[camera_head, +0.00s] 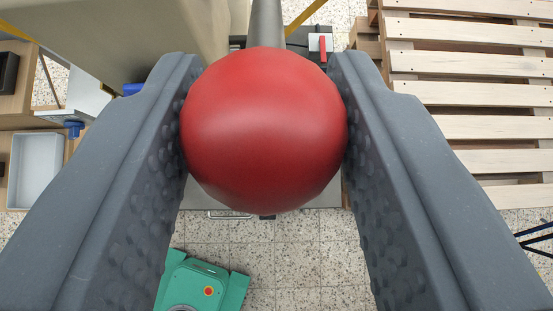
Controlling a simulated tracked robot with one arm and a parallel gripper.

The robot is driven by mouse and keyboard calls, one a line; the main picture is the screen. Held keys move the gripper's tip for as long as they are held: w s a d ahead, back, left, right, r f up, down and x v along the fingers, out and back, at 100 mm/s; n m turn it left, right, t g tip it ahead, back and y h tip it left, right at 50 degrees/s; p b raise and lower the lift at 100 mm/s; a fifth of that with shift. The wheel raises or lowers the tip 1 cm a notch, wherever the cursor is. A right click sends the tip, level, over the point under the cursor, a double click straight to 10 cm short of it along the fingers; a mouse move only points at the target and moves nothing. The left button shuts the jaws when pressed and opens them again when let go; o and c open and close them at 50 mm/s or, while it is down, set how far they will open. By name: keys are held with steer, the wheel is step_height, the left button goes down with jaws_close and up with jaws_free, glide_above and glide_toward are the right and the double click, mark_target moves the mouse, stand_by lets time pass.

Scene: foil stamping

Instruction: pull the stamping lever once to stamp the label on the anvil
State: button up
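The stamping lever ends in a large red ball knob (264,132), which fills the middle of the view. Its grey metal rod (266,22) runs up from behind the knob to the top edge. My gripper (264,120) has one grey padded finger on each side of the knob, and both fingers appear to touch its sides. The label and the anvil cannot be made out; the knob and fingers hide much of what lies behind them.
Wooden pallets (470,95) stand at the right. A beige machine body (130,35) is at the upper left, and a white tray (36,168) is at the left. A green device (202,285) rests on the speckled tiled floor (290,262) below.

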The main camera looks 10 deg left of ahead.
steer(key=c, duration=0.3)
steer(key=f+b, duration=0.1)
steer(key=s+f+b, duration=0.1)
steer(key=b, duration=0.1)
steer(key=shift+d+f, duration=0.1)
steer(key=shift+d, duration=0.1)
steer(key=shift+s+d+f+b, duration=0.15)
steer(key=shift+s+f+b, duration=0.25)
steer(key=shift+b, duration=0.15)
steer(key=f+b, duration=0.1)
steer(key=s+f+b, duration=0.1)
steer(key=f+b, duration=0.1)
steer(key=shift+d+f+b, duration=0.1)
steer(key=shift+d+b, duration=0.1)
steer(key=shift+b, duration=0.1)
